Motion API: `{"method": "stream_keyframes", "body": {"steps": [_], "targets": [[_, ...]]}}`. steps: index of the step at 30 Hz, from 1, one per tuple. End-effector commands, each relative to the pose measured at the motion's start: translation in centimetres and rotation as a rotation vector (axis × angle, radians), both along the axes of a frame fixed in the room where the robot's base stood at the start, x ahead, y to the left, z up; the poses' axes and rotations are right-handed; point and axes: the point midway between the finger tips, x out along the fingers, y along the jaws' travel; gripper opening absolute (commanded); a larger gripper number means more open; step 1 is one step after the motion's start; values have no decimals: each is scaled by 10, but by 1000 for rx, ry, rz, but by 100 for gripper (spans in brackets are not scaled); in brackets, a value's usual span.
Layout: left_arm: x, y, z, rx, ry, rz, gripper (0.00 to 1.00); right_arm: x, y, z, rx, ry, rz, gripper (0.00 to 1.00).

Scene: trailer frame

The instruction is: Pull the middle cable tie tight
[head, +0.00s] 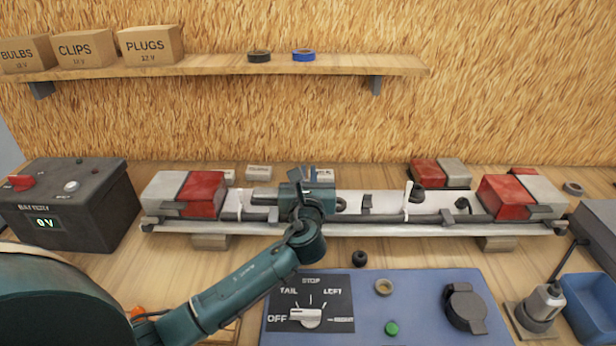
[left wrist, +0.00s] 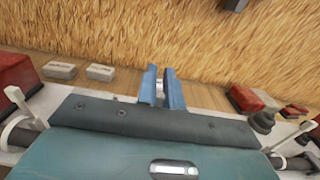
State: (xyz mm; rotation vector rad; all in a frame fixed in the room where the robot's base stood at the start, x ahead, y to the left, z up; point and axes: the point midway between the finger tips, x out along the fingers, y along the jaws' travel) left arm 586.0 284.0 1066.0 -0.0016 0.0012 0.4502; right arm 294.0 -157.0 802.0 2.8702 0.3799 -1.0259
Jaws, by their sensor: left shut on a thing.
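A pale trailer light bar (head: 385,228) lies across the bench, with a dark cable along it. A white left cable tie (head: 239,206) and a white right cable tie (head: 407,202) stand up from it; they also show in the left wrist view, left (left wrist: 15,97) and right (left wrist: 296,134). My left gripper (head: 313,174) is over the middle of the bar. In the left wrist view its blue fingers (left wrist: 165,90) are shut on a small white piece, the tail of the middle cable tie (left wrist: 159,89). The rest of that tie is hidden behind my gripper.
Red and white lamps (head: 203,195) (head: 507,198) sit at the bar's ends. A blue switch panel (head: 362,318) is in front, and a black 0 V box (head: 68,205) is at left. A shelf (head: 215,66) holds boxes and tape rolls.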

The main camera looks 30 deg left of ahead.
Motion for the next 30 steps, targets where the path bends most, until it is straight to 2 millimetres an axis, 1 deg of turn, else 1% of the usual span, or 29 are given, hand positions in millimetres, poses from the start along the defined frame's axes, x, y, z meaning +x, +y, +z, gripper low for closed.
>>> {"method": "stream_keyframes", "body": {"steps": [3,4,12,20,23,26,30], "targets": [[0,0,0,2,-1,-1,0,2,0,0,-1,-3,1,36],[0,0,0,2,-2,-1,9,2,0,0,-1,-3,1,36],[0,0,-1,2,-1,-1,32,2,0,2,1,-7,1,36],[-1,-1,-1,1,0,-1,32,1,1,1,2,-6,1,36],[-7,-4,-2,2,0,-2,32,1,1,0,3,-5,0,36],[-21,-11,-3,2,0,-3,32,1,1,-1,4,-6,-1,36],[-49,-24,-3,0,1,-4,32,2,1,-3,7,-9,-3,36]]}}
